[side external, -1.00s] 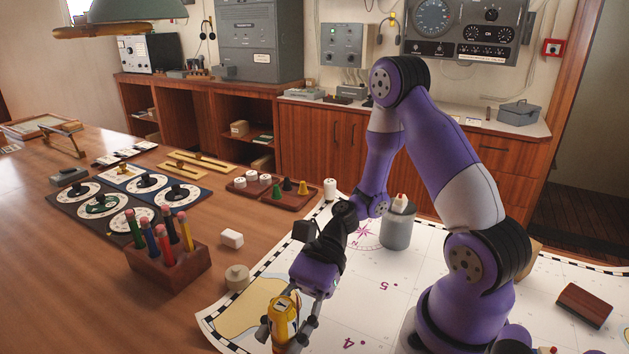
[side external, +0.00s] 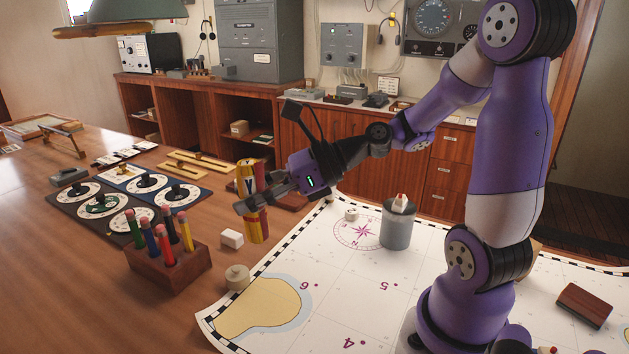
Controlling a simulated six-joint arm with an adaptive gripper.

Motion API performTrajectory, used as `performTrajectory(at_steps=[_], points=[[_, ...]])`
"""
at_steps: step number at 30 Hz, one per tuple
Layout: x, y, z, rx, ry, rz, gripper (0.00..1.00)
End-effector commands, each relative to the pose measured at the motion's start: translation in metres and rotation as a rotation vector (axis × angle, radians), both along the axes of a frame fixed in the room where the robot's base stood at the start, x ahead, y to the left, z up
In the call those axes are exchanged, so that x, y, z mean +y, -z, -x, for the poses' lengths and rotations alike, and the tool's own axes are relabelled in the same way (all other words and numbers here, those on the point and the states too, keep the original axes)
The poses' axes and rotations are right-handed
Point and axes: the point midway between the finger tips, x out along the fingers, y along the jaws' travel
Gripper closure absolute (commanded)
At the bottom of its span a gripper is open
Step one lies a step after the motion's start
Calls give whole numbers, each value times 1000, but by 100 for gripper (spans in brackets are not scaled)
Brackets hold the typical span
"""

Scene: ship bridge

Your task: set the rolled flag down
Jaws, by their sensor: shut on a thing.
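The rolled flag (side external: 256,222) is a yellow and red roll with a dark letter on it. It stands nearly upright in my gripper (side external: 250,203), which is shut around its middle. My gripper reaches in from the right with its fingers pointing left. The flag's lower end shows over the brown table near the chart's upper left edge. I cannot tell whether it touches the table. The fingers hide part of the roll.
A small white block (side external: 232,239) and a round beige knob (side external: 237,277) are close by. A wooden pencil block (side external: 168,272) stands left, near the dial boards (side external: 98,205). A grey canister (side external: 397,230) stands on the chart (side external: 345,290). A tray behind the gripper is partly hidden.

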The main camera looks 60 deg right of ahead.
Motion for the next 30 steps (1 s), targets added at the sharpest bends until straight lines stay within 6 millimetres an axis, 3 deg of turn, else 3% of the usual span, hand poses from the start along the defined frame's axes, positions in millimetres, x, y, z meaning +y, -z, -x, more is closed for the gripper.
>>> performTrajectory(at_steps=[3,6,15,23,30], points=[[-30,-5,-26,-13,225,-11,100],[-44,6,-48,-4,352,-16,100],[-58,22,-101,-14,587,3,100],[-71,26,-119,-25,666,-1,100],[-130,61,-131,-21,675,-4,100]])
